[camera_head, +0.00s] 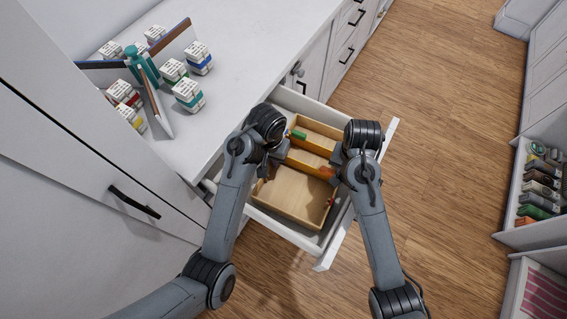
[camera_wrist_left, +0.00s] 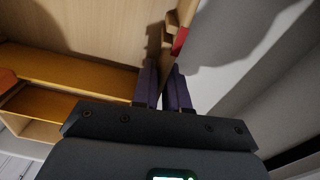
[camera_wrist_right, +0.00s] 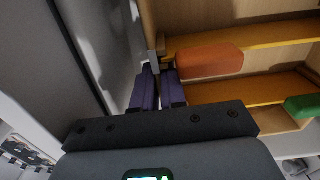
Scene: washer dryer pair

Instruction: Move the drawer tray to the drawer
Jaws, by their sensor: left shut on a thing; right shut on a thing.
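The drawer tray (camera_head: 290,195) is light wood with several compartments and orange-yellow dividers. It is inside the open white drawer (camera_head: 341,236); whether it rests on the drawer floor I cannot tell. My left gripper (camera_head: 269,169) is shut on the tray's left side wall; the left wrist view shows its purple fingers (camera_wrist_left: 163,85) on either side of the thin wood. My right gripper (camera_head: 334,168) is at the opposite side, partly hidden by its arm. In the right wrist view its fingers (camera_wrist_right: 158,88) are shut on the tray wall beside an orange block (camera_wrist_right: 210,60).
A green piece (camera_head: 298,134) lies in the tray's far compartment. The white counter (camera_head: 235,50) holds small boxes (camera_head: 188,94), a teal bottle (camera_head: 142,66) and dark-edged panels. A tall white cabinet stands at left. Open drawers with items (camera_head: 540,190) are at far right; wooden floor lies between.

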